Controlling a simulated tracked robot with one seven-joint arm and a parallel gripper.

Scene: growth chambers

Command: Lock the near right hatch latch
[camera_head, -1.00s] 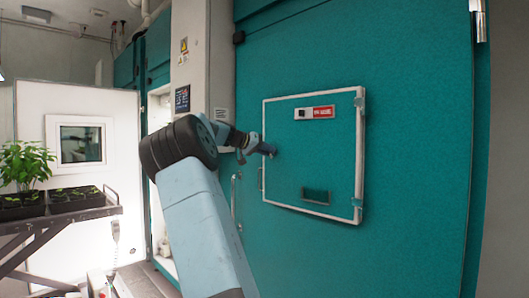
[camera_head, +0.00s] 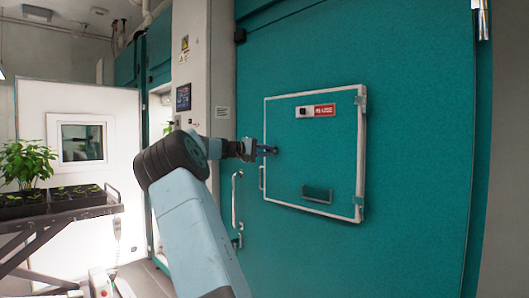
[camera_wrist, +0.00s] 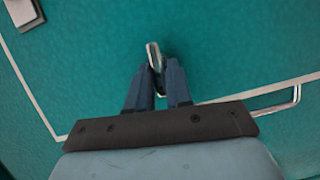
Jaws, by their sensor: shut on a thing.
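The hatch (camera_head: 325,165) is a teal panel with a white frame set in the large teal door. It lies flush and looks closed. The lever's upper end sticks out past the fingertips. Its base is hidden by the fingers. In the head view the latch is too small and covered to tell its position.
The large door's handle (camera_head: 235,202) is left of the hatch. A cart with potted plants (camera_head: 60,205) stands far left.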

